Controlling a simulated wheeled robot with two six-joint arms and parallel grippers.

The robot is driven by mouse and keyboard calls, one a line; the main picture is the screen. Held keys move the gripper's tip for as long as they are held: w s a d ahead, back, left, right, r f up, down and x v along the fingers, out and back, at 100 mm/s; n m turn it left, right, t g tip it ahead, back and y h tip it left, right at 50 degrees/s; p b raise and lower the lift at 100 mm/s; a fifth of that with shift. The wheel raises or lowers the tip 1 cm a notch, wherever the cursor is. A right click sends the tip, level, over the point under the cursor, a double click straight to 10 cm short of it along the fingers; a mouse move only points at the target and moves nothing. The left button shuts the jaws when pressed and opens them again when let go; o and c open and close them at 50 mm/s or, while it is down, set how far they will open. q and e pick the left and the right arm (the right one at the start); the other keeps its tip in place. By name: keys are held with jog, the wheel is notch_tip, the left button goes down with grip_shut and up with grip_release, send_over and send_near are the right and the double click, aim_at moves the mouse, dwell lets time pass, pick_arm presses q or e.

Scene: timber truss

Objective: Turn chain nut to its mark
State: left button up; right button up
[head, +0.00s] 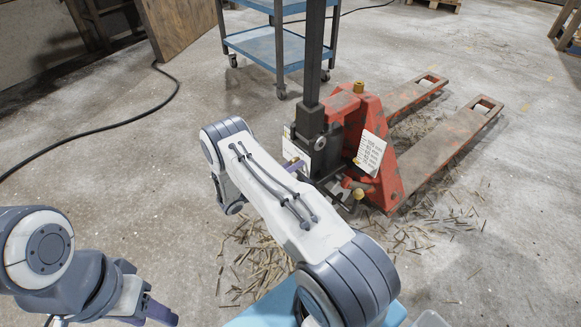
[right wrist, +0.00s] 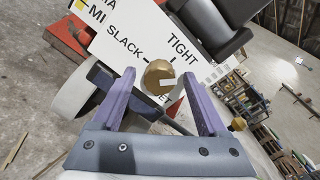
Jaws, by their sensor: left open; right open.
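The brass chain nut (right wrist: 159,77) sits on a white dial plate (right wrist: 118,25) in the right wrist view. The plate reads SLACK and TIGHT; a third word is cut off to "ET", beside a red wedge. The nut has a pale slot or line pointing right. My right gripper (right wrist: 154,86) is open, its purple fingers on either side of the nut; I cannot tell whether they touch it. My left gripper (head: 158,312) is low at the left, away from the truck.
The truck's black mast (head: 314,60) rises beside the right gripper. A white text plate (head: 370,152) and brass knobs (head: 358,193) are close by. A blue trolley (head: 265,45) stands behind. Straw lies on the floor; the floor at left is mostly clear except for a black cable (head: 130,120).

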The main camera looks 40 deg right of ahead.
grip_shut()
jog(key=m+p, duration=0.5)
jog(key=m, duration=1.3)
jog(key=shift+s+a+m, duration=0.1)
jog(key=shift+m, duration=0.2)
jog(key=shift+f, duration=0.1)
dwell(0.3)
